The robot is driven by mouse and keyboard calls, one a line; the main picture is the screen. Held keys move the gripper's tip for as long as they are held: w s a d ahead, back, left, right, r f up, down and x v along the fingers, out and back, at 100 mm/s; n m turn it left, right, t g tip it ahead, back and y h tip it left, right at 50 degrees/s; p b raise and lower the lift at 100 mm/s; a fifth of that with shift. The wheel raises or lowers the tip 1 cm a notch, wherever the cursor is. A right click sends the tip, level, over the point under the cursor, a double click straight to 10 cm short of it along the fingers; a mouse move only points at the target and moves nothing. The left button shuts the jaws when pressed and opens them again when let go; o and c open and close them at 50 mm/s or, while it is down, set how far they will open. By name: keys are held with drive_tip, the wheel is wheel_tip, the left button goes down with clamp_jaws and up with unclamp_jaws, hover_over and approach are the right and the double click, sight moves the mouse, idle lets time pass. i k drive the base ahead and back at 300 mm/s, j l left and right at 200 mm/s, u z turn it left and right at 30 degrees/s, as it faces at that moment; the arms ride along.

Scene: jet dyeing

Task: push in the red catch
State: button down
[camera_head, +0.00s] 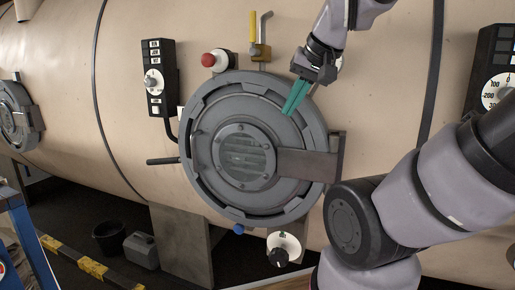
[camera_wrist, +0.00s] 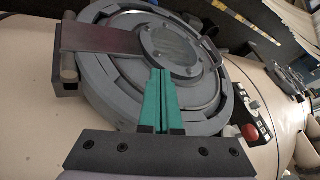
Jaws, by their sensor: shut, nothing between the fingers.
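The red catch (camera_head: 209,60) is a round red knob on a pale base at the upper left of the round grey door (camera_head: 205,112). It shows in the wrist view (camera_wrist: 250,131) to the right of the door's rim. My gripper (camera_head: 289,112) has green fingers, shut and empty, in front of the door's upper right part. In the wrist view the fingers (camera_wrist: 159,72) lie side by side over the door face. The gripper is apart from the red catch, to its right in the head view. Whether the fingers touch the door I cannot tell.
A yellow-handled valve (camera_head: 259,50) stands above the door, between the red catch and my gripper. A black control box (camera_head: 157,80) is left of the catch. A dark bar handle (camera_head: 163,161) sticks out left of the door. A hinge arm (camera_head: 306,164) crosses the door's right side.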

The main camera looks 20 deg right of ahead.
sight(210, 60)
drive_tip(key=k+l, duration=0.15)
drive_tip(key=l, duration=0.25)
drive_tip(key=k+l+u, duration=0.15)
drive_tip(key=l, duration=0.25)
drive_tip(key=k+l, duration=0.25)
drive_tip(key=l, duration=0.15)
drive_tip(key=k, duration=0.15)
drive_tip(key=u, duration=0.05)
